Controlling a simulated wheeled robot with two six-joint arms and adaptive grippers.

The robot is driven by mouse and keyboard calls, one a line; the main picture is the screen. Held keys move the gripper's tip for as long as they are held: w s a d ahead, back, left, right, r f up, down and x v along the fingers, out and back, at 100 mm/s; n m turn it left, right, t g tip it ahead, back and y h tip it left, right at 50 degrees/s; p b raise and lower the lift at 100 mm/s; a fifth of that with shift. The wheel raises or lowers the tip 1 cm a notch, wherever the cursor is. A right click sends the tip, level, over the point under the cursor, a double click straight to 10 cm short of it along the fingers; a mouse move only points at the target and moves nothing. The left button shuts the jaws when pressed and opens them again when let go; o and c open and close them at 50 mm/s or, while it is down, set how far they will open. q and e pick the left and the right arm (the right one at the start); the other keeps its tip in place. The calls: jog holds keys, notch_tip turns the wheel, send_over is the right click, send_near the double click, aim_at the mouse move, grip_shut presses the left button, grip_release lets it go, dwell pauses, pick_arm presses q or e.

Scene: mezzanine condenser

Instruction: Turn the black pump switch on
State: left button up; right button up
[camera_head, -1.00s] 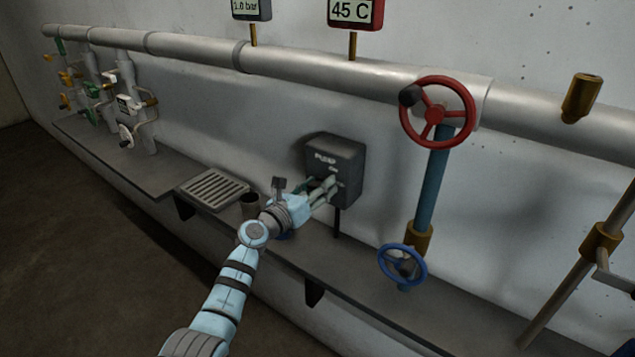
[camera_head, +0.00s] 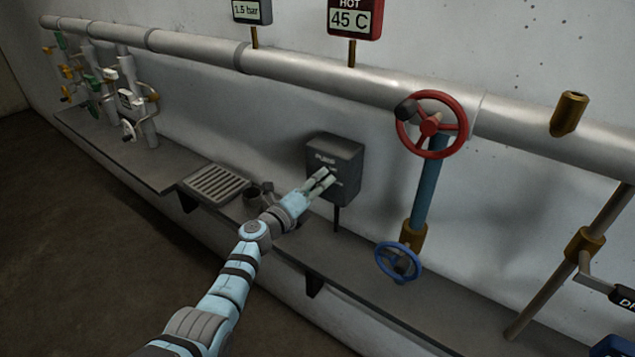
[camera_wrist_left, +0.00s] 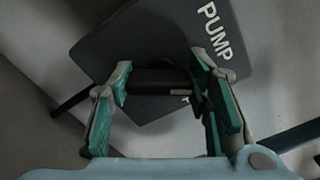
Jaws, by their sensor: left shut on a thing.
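The pump switch box (camera_head: 345,158) is a dark grey box on the wall, marked PUMP, in the middle of the head view. It also fills the upper part of the left wrist view (camera_wrist_left: 165,35), where it looks tilted. My left gripper (camera_head: 326,178) is at the front of the box. In the left wrist view its green-padded fingers (camera_wrist_left: 160,90) are on either side of the black switch handle (camera_wrist_left: 155,82) and shut on it. The fingers hide most of the handle and its lower markings in the head view. My right gripper is not in view.
A red handwheel (camera_head: 431,124) and a blue handwheel (camera_head: 398,262) are to the right. A grated tray (camera_head: 213,184) and a dark cup (camera_head: 253,191) are on the ledge at left. A gauge (camera_head: 252,11) reads 1.5 bar; a HOT display (camera_head: 354,18) reads 45 C.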

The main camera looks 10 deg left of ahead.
pick_arm(q)
jog(key=shift+f, duration=0.1)
dwell(0.3)
jog(key=o, duration=1.2)
jog(key=shift+c, duration=0.2)
jog(key=shift+s+a, duration=0.1)
jog(key=v, duration=1.1)
jog(key=shift+s, duration=0.4)
